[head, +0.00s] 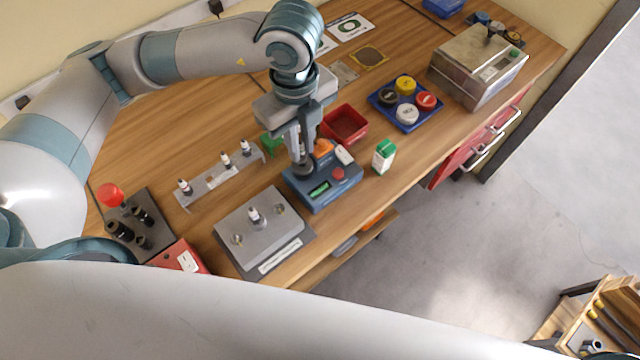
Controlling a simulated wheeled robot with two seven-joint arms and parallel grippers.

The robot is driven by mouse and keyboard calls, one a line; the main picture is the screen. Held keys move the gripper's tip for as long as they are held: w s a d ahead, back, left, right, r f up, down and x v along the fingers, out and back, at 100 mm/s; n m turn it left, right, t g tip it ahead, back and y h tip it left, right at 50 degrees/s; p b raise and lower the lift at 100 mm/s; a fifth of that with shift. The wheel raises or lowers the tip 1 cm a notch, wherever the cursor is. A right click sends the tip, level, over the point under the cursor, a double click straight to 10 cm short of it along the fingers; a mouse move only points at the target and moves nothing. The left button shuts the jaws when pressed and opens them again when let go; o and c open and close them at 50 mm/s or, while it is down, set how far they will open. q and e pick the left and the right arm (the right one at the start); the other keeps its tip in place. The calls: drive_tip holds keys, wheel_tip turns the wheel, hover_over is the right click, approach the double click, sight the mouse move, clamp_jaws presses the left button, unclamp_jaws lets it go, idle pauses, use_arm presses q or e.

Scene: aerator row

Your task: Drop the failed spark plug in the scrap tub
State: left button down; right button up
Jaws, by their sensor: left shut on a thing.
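My left gripper (304,168) points down over the blue tester box (322,186), which has a green screen and a red button. It is shut on what seems to be a spark plug; the fingers and wrist hide most of it, and I cannot tell if it touches the tester. A red open tub (345,124), likely the scrap tub, stands just behind and right of the gripper. Other white-topped spark plugs stand in a metal strip (212,182) to the left, and one (254,214) stands in a grey block (262,240). My right gripper is out of view.
A green-and-white bottle (384,155) stands right of the tester. Beyond are a blue tray (376,98) of coloured round caps and a metal machine (478,62). A black socket holder (135,225) and a red box (179,258) stand at left. An orange item lies by the gripper.

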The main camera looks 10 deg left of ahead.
use_arm(q)
drive_tip(key=shift+r, duration=0.2)
drive_tip(key=shift+m, duration=0.3)
drive_tip(key=m, duration=0.3)
drive_tip(key=w+a+m, duration=0.1)
drive_tip(key=shift+r+m+b, duration=0.15)
drive_tip(key=shift+m+b, duration=0.15)
drive_tip(key=shift+m, duration=0.1)
drive_tip(key=w+a+r+n+b, duration=0.1)
drive_tip(key=w+a+r+n, duration=0.1)
drive_tip(key=n, duration=1.3)
drive_tip(key=w+a+r+n+b, duration=0.2)
drive_tip(key=w+a+n, duration=0.2)
drive_tip(key=n, duration=1.2)
drive_tip(key=shift+a+r, duration=0.2)
drive_tip(key=shift+a, duration=0.25)
drive_tip(key=shift+w+d, duration=0.1)
